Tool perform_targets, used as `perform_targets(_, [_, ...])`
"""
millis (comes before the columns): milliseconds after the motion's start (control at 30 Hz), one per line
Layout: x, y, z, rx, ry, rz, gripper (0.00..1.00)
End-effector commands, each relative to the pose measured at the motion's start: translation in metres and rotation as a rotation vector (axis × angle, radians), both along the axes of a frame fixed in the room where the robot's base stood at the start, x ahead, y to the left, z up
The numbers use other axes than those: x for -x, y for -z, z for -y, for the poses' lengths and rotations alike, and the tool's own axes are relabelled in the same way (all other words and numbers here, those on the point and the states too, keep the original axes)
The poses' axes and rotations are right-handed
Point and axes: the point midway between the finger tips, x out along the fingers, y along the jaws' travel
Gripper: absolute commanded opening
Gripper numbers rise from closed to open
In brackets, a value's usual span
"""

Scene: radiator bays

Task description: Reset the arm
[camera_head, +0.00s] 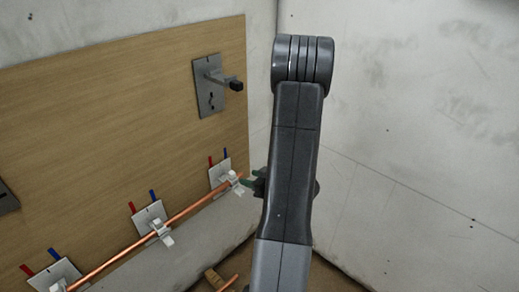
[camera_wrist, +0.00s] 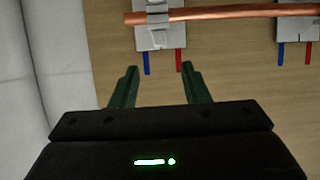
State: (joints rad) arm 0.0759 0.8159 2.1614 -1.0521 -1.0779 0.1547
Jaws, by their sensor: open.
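My arm rises through the middle of the head view and hides part of the room corner. My gripper (camera_wrist: 157,88) shows in the wrist view with its two green fingers apart and nothing between them. In the head view a green finger shows just left of the arm, near the right end of the copper pipe (camera_head: 190,208). The pipe also crosses the top of the wrist view (camera_wrist: 225,13), beyond the fingertips and apart from them.
The wooden panel (camera_head: 100,100) carries several white clip plates (camera_head: 150,218) with red and blue tabs. A grey plate with a lever (camera_head: 208,85) sits higher on the panel. The bare white wall (camera_head: 420,120) is at right. A wooden piece (camera_head: 215,279) lies low near my arm.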

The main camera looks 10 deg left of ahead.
Motion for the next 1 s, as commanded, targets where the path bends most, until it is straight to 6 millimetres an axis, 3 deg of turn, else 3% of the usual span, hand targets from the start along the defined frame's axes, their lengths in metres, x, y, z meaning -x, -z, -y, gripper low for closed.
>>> perform_targets(267, [-0.018,0.015,-0.025,0.001,-0.004,0.0,0.42])
perform_targets(733, [-0.068,0.049,-0.088,0.0,-0.003,0.001,0.42])
perform_targets(867, [-0.076,0.055,-0.099,0.0,-0.002,0.0,0.42])
perform_targets(1000, [-0.076,0.055,-0.098,-0.02,0.0,0.015,0.42])
